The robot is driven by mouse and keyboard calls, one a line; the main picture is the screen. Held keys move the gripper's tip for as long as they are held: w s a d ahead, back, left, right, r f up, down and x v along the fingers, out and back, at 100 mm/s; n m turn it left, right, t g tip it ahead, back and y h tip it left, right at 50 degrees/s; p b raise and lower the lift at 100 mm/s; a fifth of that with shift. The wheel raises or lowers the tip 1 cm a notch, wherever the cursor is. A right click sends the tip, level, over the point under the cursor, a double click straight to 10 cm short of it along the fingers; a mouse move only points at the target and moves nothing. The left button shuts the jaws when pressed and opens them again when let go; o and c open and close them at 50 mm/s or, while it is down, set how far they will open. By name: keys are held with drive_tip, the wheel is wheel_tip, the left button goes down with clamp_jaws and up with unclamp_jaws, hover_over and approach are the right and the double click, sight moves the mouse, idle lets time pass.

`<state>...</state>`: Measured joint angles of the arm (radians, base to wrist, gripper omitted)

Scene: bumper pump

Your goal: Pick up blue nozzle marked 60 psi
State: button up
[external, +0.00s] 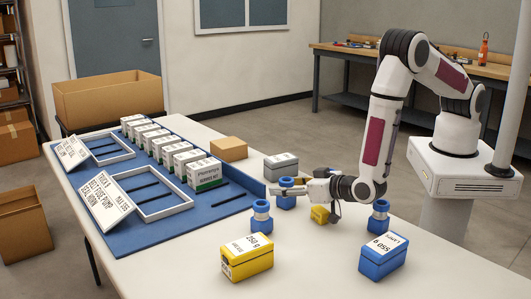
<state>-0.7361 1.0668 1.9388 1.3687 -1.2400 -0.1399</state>
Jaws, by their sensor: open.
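Three blue nozzles show in the external view: one (262,217) at the front left, one (286,200) behind it beside my gripper, and one (379,217) to the right, below my wrist. Markings on them are too small to read, so I cannot tell which is 60 psi. My gripper (297,194) is open and low over the table, reaching left from the wrist. It overlaps the rear nozzle in this view; I cannot tell whether it touches it. No nozzle is seen lifted.
A yellow part (320,214) lies under my gripper. A yellow box (246,260), a blue box (383,258) and a grey box (281,166) stand around. A blue mat (215,213) at left holds frames, signs and several white boxes. The front table middle is clear.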

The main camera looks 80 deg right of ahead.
drive_tip(key=shift+c, duration=0.4)
drive_tip(key=c, duration=1.3)
drive_tip(key=shift+r, duration=0.1)
drive_tip(key=shift+r, duration=4.9)
drive_tip(key=shift+c, duration=0.2)
